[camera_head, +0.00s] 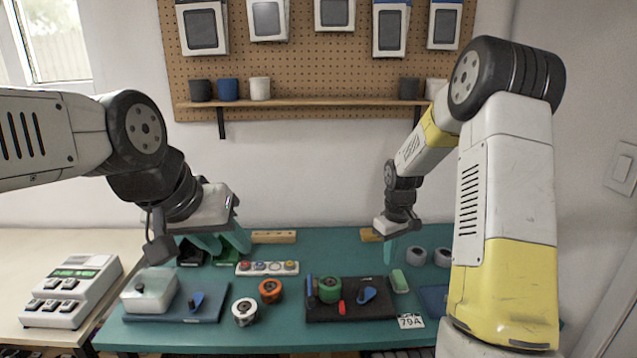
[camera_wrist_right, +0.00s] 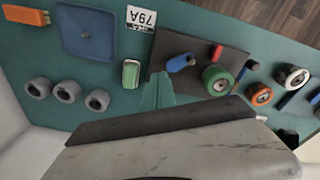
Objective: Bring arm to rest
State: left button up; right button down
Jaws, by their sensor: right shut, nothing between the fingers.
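My right gripper (camera_head: 390,252) hangs over the back right part of the teal table, pointing down, with its teal fingers closed together and empty. In the right wrist view its fingertips (camera_wrist_right: 158,88) are together, between a green-and-white block (camera_wrist_right: 131,73) and a dark mat (camera_wrist_right: 205,60). My left gripper (camera_head: 222,243) is over the back left of the table, with its two teal fingers apart. Dark items behind and below those fingers are partly hidden, and I see nothing clearly held.
The teal table (camera_head: 270,333) holds a dark mat (camera_head: 345,314) with a green wheel (camera_head: 328,290), an orange wheel (camera_head: 270,291), a white wheel (camera_head: 244,312) and a button strip (camera_head: 267,268). Grey wheels (camera_head: 442,257) lie at right. A pegboard shelf (camera_head: 320,104) is behind.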

jog(key=s+a+r+m+t, duration=0.1)
jog(key=s+r, duration=0.5)
jog(key=r, duration=0.3)
jog(key=s+a+r+m+t, duration=0.2)
jog(key=s+r, duration=0.3)
jog(key=r, duration=0.3)
jog(key=s+a+r+m+t+y, duration=0.1)
jog(key=s+r, duration=0.2)
jog(key=s, duration=0.4)
jog(key=s+a+r+m+t+y, duration=0.1)
jog(key=s+r, duration=0.1)
jog(key=s, duration=0.6)
jog(key=shift+s+a+r, duration=0.2)
jog(key=shift+a+r, duration=0.2)
